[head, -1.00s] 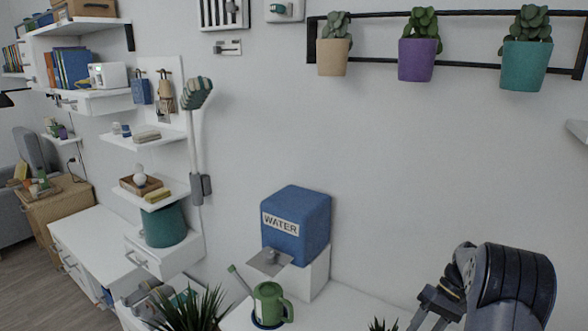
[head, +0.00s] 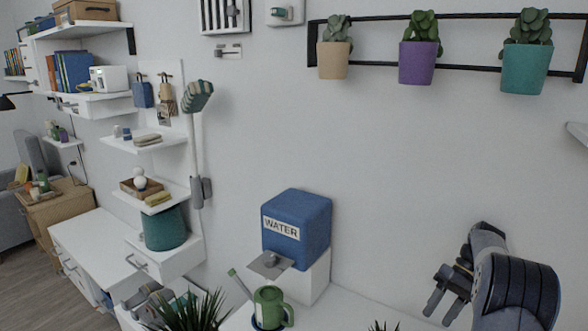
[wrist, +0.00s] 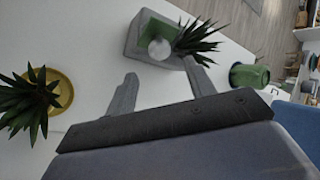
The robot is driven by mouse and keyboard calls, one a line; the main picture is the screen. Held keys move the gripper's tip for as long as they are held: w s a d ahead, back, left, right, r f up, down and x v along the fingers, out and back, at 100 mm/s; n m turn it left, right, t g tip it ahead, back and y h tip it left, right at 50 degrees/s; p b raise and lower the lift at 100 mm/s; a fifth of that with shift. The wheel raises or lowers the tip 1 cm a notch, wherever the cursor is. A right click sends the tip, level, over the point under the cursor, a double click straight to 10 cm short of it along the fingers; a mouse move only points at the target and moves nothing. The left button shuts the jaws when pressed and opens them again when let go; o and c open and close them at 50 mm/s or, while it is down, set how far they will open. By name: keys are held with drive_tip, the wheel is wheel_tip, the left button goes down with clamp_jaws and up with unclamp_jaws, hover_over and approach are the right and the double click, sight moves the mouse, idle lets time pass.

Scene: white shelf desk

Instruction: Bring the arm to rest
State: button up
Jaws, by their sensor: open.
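My gripper (head: 440,291) is at the lower right of the head view, held up in front of the white wall. Its two fingers stand apart with nothing between them. In the wrist view my gripper (wrist: 160,85) is also open and empty, above the white desk top (wrist: 95,40). The fingers look apart from the things on the desk.
A blue water dispenser (head: 297,225) stands on a white block. A green watering can (head: 270,307) is below it. Spiky plants (head: 195,312) are near the front; one in a yellow pot (wrist: 62,88) shows in the wrist view. Potted succulents (head: 418,60) hang above.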

drive_tip(key=x, duration=0.7)
drive_tip(key=t+b, duration=0.1)
drive_tip(key=b, duration=0.1)
drive_tip(key=s+t+h+b, duration=0.1)
drive_tip(key=b, duration=0.1)
drive_tip(key=shift+a+r+b, duration=0.1)
drive_tip(key=shift+a+b, duration=0.2)
drive_tip(key=shift+a, duration=0.05)
drive_tip(key=shift+s+a+h+b, duration=0.1)
drive_tip(key=shift+s+h+b, duration=0.05)
drive_tip(key=shift+h+b, duration=0.35)
drive_tip(key=shift+r+t, duration=0.2)
drive_tip(key=shift+t, duration=0.2)
drive_tip(key=shift+s+b, duration=0.15)
drive_tip(key=shift+b, duration=0.15)
